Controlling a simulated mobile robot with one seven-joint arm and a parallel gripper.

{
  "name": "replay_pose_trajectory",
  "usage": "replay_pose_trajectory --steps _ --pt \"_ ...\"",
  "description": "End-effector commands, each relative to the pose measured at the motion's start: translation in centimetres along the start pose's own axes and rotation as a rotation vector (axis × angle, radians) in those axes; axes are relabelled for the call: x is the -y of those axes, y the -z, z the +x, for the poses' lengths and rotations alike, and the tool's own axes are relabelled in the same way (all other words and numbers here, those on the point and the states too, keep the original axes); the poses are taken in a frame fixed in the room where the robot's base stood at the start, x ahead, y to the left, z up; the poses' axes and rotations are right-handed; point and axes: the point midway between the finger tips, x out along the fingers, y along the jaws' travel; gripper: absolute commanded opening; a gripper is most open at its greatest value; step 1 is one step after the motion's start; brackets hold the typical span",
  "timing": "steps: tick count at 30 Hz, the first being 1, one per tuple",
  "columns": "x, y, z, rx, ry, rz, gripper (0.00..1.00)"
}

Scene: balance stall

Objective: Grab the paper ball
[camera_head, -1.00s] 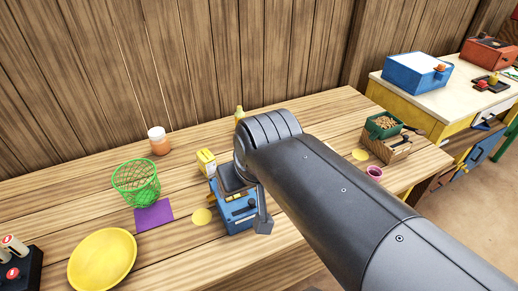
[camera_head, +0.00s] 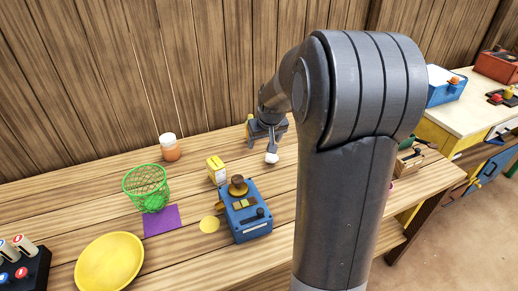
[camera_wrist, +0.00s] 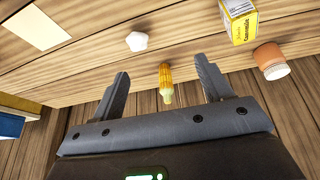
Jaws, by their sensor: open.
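The paper ball (camera_head: 271,158) is a small white faceted lump on the wooden table, right by my gripper's fingers in the head view. In the wrist view the paper ball (camera_wrist: 136,41) lies apart from the fingers, beyond the tips and a little left of the middle of the gap. My gripper (camera_wrist: 161,66) is open with nothing between its fingers. It also shows in the head view (camera_head: 262,144), over the back of the table, partly hidden by its own wrist.
A yellow bottle (camera_wrist: 165,82) stands near the wall, seen between the fingers. A yellow box (camera_head: 216,170), an orange jar (camera_head: 170,150) and a blue device (camera_head: 245,212) stand nearby. A green wire basket (camera_head: 146,188) and yellow plate (camera_head: 110,262) are further left.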

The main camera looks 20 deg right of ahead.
Motion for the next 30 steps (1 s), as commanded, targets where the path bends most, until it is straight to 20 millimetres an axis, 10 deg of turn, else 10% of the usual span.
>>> replay_pose_trajectory --steps 9,30 --pt "-5.1 1.5 8.5 0.011 0.015 0.041 0.72" --pt "-5.8 1.7 15.7 0.01 0.017 0.047 0.72"
